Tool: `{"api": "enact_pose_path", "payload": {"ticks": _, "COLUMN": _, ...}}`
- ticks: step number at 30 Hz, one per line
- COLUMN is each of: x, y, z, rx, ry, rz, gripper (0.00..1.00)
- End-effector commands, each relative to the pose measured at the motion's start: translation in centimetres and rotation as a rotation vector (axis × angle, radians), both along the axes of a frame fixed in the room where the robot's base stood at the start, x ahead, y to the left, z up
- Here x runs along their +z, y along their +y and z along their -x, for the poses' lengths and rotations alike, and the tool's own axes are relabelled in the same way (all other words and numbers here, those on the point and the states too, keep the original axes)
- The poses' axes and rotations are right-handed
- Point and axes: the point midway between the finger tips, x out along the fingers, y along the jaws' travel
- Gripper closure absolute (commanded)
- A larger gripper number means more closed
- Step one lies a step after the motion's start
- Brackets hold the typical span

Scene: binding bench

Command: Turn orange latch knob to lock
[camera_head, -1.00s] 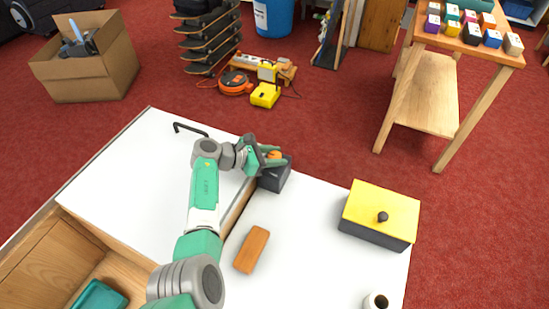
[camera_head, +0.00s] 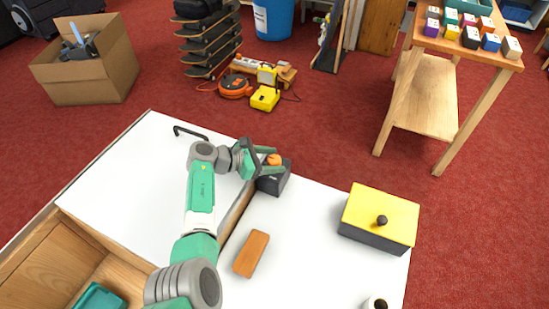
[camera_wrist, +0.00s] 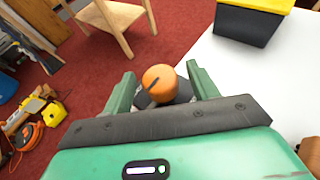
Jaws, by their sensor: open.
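The orange latch knob (camera_head: 274,159) sits on top of a dark grey latch box (camera_head: 275,180) at the far edge of the white bench top. My gripper (camera_head: 275,160) is open, with one green finger on each side of the knob. In the wrist view my gripper (camera_wrist: 160,85) shows a gap on both sides of the knob. Most of the latch box is hidden behind the knob and gripper there.
A yellow-lidded dark box (camera_head: 380,215) stands on the bench to the right. An orange-brown block (camera_head: 251,254) lies in front of the latch box. A black bent handle (camera_head: 190,132) is at the back left. A white cup (camera_head: 376,303) stands at the front right.

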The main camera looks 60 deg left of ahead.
Motion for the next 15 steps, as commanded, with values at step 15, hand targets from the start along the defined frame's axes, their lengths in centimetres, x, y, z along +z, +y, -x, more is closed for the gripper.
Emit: {"api": "enact_pose_path", "payload": {"ticks": 15, "x": 2.6, "y": 0.7, "z": 6.2, "rx": 0.001, "ry": 0.001, "rz": 0.000, "gripper": 0.41}}
